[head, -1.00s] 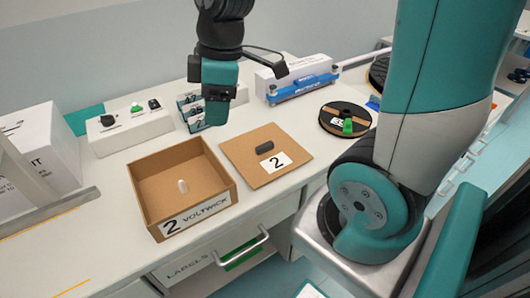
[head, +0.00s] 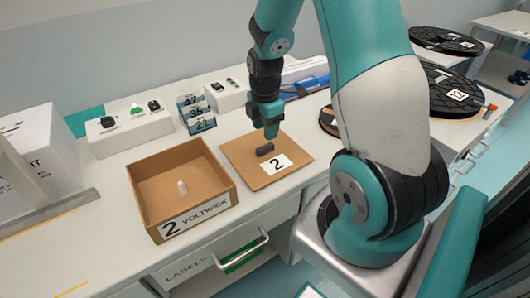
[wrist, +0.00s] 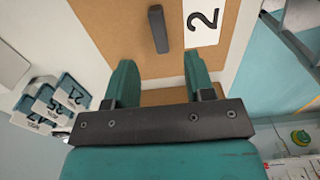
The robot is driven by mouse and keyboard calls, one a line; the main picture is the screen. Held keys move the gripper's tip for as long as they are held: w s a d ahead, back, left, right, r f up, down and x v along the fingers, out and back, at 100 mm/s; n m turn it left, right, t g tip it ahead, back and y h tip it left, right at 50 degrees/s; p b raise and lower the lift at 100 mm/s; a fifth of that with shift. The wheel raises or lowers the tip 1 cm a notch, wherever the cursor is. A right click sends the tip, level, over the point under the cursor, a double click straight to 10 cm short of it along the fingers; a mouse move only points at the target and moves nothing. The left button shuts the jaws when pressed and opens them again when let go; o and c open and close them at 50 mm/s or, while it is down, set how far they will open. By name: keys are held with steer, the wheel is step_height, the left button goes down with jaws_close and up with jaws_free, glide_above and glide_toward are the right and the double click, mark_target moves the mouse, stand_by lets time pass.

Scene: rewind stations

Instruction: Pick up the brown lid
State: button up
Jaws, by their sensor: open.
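The brown lid (head: 240,161) lies flat on the white bench, with a dark bar handle (head: 265,149) and a white label reading 2. My gripper (head: 271,135) is just above the lid, close to the handle. In the wrist view my gripper (wrist: 154,80) is open and empty, with its two teal fingers spread apart. The handle (wrist: 159,29) shows ahead of the fingertips, between their lines, and the lid (wrist: 110,20) spreads around it. I see no contact between the fingers and the handle.
Numbered cards (head: 197,115) and a switch box (head: 130,132) stand behind. A dark reel (head: 328,121) lies partly hidden behind my arm.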

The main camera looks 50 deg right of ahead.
mark_target(265, 147)
steer(key=shift+f+p, duration=0.35)
steer(key=shift+f, duration=3.1)
jaws_close()
